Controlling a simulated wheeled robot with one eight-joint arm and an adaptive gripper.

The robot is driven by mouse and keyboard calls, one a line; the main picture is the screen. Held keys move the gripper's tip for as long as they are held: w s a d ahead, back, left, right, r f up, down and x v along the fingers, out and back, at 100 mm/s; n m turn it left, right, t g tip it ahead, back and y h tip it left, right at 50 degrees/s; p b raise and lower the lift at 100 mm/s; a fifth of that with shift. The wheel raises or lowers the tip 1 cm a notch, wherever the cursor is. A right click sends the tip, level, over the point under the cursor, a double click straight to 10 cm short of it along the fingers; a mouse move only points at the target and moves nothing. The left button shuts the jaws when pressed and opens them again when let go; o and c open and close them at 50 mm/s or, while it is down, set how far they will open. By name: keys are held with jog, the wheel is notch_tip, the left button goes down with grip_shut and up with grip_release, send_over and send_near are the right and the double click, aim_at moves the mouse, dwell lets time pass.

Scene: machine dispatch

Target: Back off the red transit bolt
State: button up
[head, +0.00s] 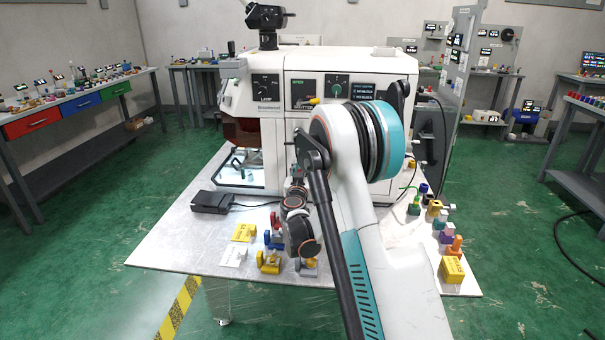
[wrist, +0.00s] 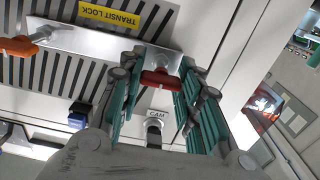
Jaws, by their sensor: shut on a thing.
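The red transit bolt (wrist: 160,79) has a T-shaped head and sits at the right end of a metal bar (wrist: 90,40) on the white machine's slotted panel. A yellow "TRANSIT LOCK" label (wrist: 108,15) is above the bar. My gripper (wrist: 161,70) has teal fingers, one on each side of the bolt head, and is shut on it. The bolt's shank is hidden behind its head. In the head view my arm covers the bolt, and the gripper cannot be made out clearly.
An orange handle (wrist: 20,46) is at the bar's left end. A connector marked CAM (wrist: 154,128) is just below the bolt. In the head view, the white machine (head: 272,110) stands on a metal table (head: 165,225) with a black pedal (head: 211,202) and several small coloured parts along its front and right.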

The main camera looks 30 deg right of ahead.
jog(key=n, duration=0.4)
jog(key=shift+a+n, duration=0.1)
jog(key=shift+n, duration=0.2)
jog(key=n, duration=0.3)
jog(key=shift+n, duration=1)
jog(key=shift+w, duration=0.1)
jog(key=n, duration=0.5)
jog(key=shift+f, duration=0.15)
jog(key=n, duration=0.5)
